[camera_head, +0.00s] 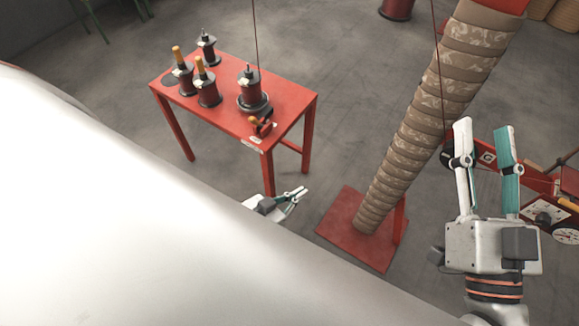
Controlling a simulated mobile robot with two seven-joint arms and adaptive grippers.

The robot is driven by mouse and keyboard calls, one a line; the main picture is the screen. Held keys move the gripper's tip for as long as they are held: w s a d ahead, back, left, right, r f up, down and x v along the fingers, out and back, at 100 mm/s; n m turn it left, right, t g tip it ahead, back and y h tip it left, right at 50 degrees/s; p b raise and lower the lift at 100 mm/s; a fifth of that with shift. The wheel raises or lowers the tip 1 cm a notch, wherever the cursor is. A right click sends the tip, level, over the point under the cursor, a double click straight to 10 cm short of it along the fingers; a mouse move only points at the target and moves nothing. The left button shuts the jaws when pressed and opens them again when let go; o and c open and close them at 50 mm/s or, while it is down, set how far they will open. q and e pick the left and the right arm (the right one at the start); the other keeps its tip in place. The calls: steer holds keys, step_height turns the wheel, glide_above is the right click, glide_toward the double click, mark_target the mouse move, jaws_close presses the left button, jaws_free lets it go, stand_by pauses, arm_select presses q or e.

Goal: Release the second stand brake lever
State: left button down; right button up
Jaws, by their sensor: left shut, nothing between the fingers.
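A red table (232,123) in the head view carries several dark spools on stands. One spool (249,85) stands near the table's right side on a dark round base. A small orange and black lever-like part (261,126) sits by the table's front corner, above a pale label. I cannot tell for sure whether it is the second stand brake lever. My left gripper (302,191) is shut and empty, below and to the right of the table corner, apart from it. My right gripper (488,127) is open and empty, far to the right, fingers pointing up.
A tall brown wrapped column (428,120) on a red base plate (336,228) stands between my grippers. A red machine with a pale panel (541,214) is behind my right gripper. Other spools (206,89) fill the table's left half. A large white surface covers the lower left.

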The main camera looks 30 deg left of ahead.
arm_select(q)
steer(key=shift+s+a+f+m+g, duration=0.3)
steer(key=shift+s+f+m, duration=0.15)
steer(key=shift+s, duration=0.25)
steer(key=shift+s+a+f+m+g, duration=0.2)
steer(key=shift+s+f+m+g, duration=0.15)
steer(key=shift+s+f, duration=0.3)
arm_select(e)
steer(key=shift+r, duration=0.45)
arm_select(q)
steer(key=shift+r, duration=0.1)
